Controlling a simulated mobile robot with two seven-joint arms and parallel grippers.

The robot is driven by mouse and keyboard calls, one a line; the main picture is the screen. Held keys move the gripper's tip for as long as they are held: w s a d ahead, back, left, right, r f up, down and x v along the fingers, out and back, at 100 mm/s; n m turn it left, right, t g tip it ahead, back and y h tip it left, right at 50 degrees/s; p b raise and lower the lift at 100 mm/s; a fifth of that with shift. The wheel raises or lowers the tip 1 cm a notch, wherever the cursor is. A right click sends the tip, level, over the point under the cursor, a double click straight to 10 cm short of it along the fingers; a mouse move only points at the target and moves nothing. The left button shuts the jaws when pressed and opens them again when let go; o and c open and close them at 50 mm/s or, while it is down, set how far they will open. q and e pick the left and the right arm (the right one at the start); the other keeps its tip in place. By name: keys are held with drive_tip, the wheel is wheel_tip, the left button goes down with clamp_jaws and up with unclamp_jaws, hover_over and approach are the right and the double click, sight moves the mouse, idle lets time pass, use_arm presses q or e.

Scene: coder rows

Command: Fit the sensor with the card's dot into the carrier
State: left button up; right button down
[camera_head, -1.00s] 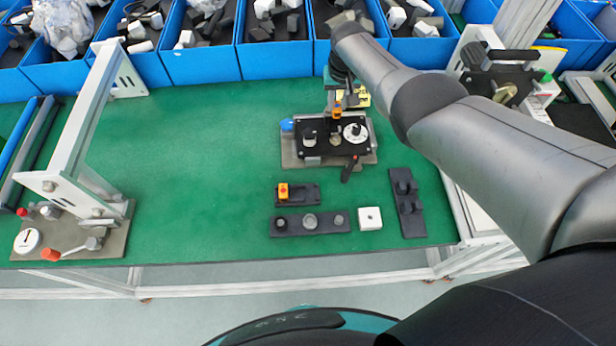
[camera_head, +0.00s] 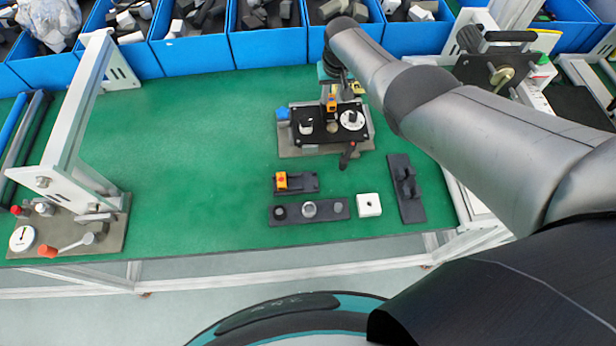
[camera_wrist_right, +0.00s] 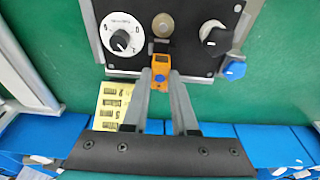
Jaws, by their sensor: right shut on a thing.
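My right gripper (camera_wrist_right: 158,80) is shut on an orange sensor (camera_wrist_right: 161,66) with a blue dot on its face. In the head view this sensor (camera_head: 331,103) is at the back edge of the black panel of the unit (camera_head: 318,136). A dark block, perhaps the carrier (camera_wrist_right: 160,46), shows right beside the sensor in the right wrist view; I cannot tell whether they touch. A yellow card (camera_wrist_right: 112,103) with dark printed marks lies beside the fingers; its dot is not clear. Another orange sensor (camera_head: 281,180) sits on a small black holder (camera_head: 305,183). My left gripper is out of view.
The unit carries a white dial (camera_head: 352,119), knobs, a blue part (camera_head: 282,113) and a black lever (camera_head: 347,156). In front lie a black rack (camera_head: 330,210), a white block (camera_head: 369,204) and a black bracket (camera_head: 405,190). Blue bins (camera_head: 268,47) line the back. The green mat's left-middle is clear.

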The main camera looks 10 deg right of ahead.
sight(332, 102)
drive_tip(key=shift+f, duration=0.1)
drive_tip(key=shift+f+b, duration=0.95)
drive_tip(key=shift+b, duration=0.05)
drive_tip(key=shift+f+b, duration=0.3)
drive_tip(key=shift+f+b, duration=0.35)
drive_tip(key=shift+f, duration=0.05)
idle(0.8)
drive_tip(key=c, duration=0.6)
unclamp_jaws()
drive_tip(key=shift+r, duration=0.2)
